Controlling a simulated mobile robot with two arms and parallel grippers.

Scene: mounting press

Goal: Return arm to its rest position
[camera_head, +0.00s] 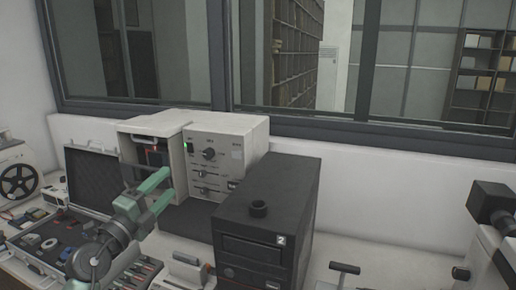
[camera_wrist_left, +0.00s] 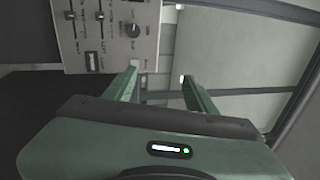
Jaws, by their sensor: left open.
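The mounting press, a beige box with a control panel (camera_head: 212,160), stands against the back wall. A small green light shows on the panel. My left gripper (camera_head: 167,184), green, is open and empty in front of the press, its fingers pointing toward it. In the left wrist view the open fingers (camera_wrist_left: 158,74) have nothing between them, and the control panel (camera_wrist_left: 112,35) with knob and sliders lies beyond them. My right gripper is not in view.
An open tool case (camera_head: 95,178) lies at left, near a reel machine (camera_head: 18,180). A white and black device (camera_head: 490,225) stands at far right.

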